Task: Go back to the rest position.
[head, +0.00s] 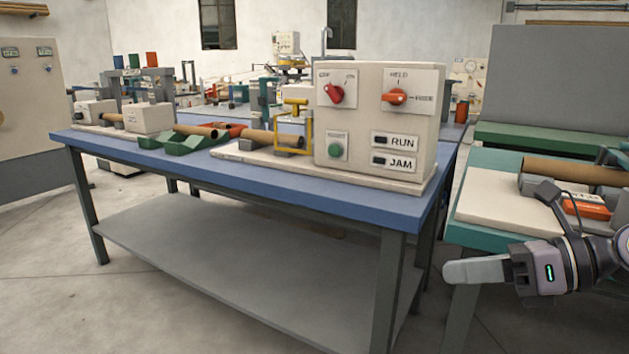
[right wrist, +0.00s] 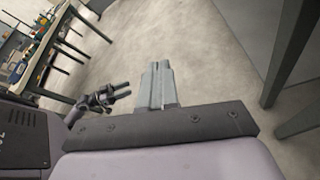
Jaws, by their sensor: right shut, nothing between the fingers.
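My right gripper (head: 475,271) is at the lower right of the head view, in front of the teal table and pointing left. In the right wrist view its two grey fingers (right wrist: 158,85) lie together, shut with nothing between them, over bare floor. Another gripper, which looks like my left one (right wrist: 122,89), shows small at the left of the right wrist view. I cannot tell whether its fingers are open or shut. It does not show in the head view.
A blue-topped bench (head: 385,205) carries a control box (head: 365,120) with knobs and RUN and JAM labels. A teal table (head: 480,235) with a cream board, a brown tube (head: 575,171) and an orange part stands close beside my right arm. Open floor (head: 60,290) lies at left.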

